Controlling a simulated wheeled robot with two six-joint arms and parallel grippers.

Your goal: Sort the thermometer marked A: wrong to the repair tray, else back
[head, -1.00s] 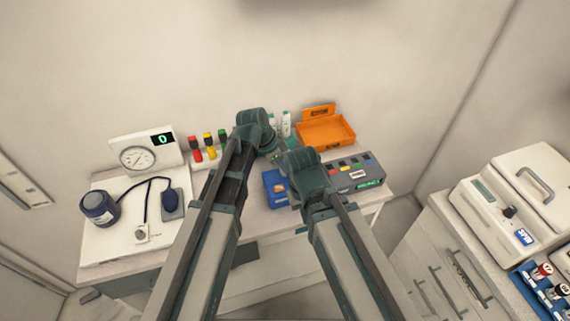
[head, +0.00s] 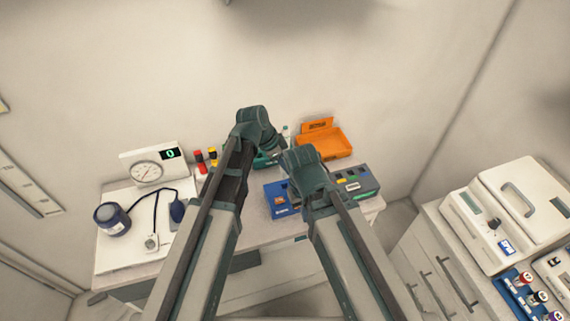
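An orange tray (head: 325,146) with an upright label plate stands at the back right of the table; it looks empty. I cannot make out a thermometer marked A; a small white and green upright item (head: 285,130) shows partly behind my arms. My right gripper (head: 283,162) is beside my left wrist, above the table behind a blue box (head: 283,208). My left gripper (head: 268,158) points down near it, mostly hidden by its own arm. Fingers are too small and covered to show their opening or any held thing.
A grey box with coloured labels (head: 362,190) sits right of the blue box. At left are a gauge with a display (head: 148,172), a cuff (head: 112,218) and red and yellow items (head: 200,160). A cabinet with a white machine (head: 510,215) stands at right.

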